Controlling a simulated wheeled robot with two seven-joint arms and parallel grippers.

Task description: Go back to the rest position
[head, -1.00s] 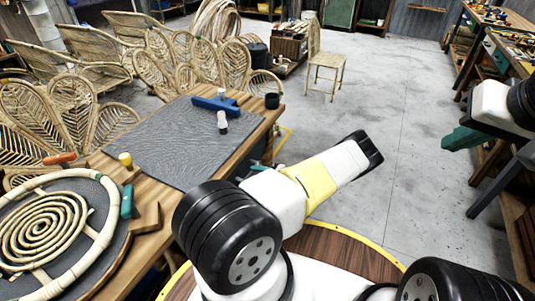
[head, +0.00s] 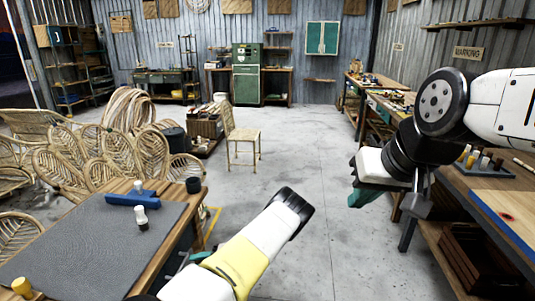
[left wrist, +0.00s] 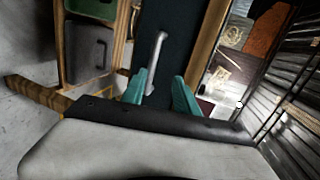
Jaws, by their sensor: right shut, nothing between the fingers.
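My left arm rises from the bottom middle of the head view, its white and yellow link (head: 240,255) ending in a black cap over open floor. In the left wrist view my left gripper (left wrist: 160,94) shows two teal fingers, open and apart with nothing gripped. A dark panel with a pale handle (left wrist: 157,55) lies beyond them. My right gripper (head: 364,190), teal, is shut and empty at the right, pointing left beside the right-hand bench.
At left, a wooden table (head: 150,262) carries a grey mat (head: 95,240), blue tool (head: 132,199), small white-topped bottle (head: 141,218) and dark cup (head: 193,185). Rattan chair frames stand behind. A chair (head: 242,143) stands on clear floor. A workbench (head: 500,195) lines the right.

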